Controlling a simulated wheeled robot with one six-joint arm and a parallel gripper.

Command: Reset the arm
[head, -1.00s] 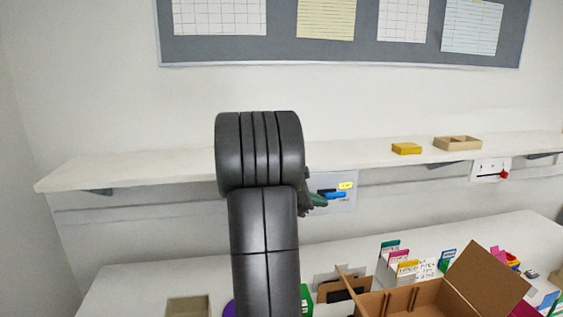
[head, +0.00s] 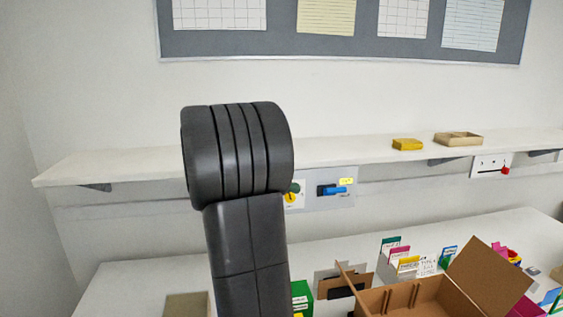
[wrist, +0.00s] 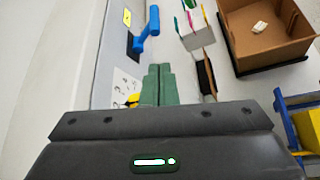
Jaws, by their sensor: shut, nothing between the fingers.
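My gripper's two green fingers (wrist: 158,85) are shut together with nothing between them in the wrist view. In the head view my dark arm hides nearly all of the gripper. A yellow knob (head: 290,198) on a white marked plate shows just right of my arm. In the wrist view the yellow knob (wrist: 133,100) is partly hidden, just left of the fingers. A blue lever switch (head: 335,190) sits on a grey wall panel to the right; in the wrist view the blue handle (wrist: 147,32) is beyond the fingertips. I cannot tell whether the fingers touch anything.
A white shelf (head: 360,153) runs above the switches, holding a yellow block (head: 407,144) and a wooden tray (head: 458,139). A red-handled switch (head: 505,170) is at right. A cardboard box (head: 430,298) and upright cards (head: 408,264) stand on the table below.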

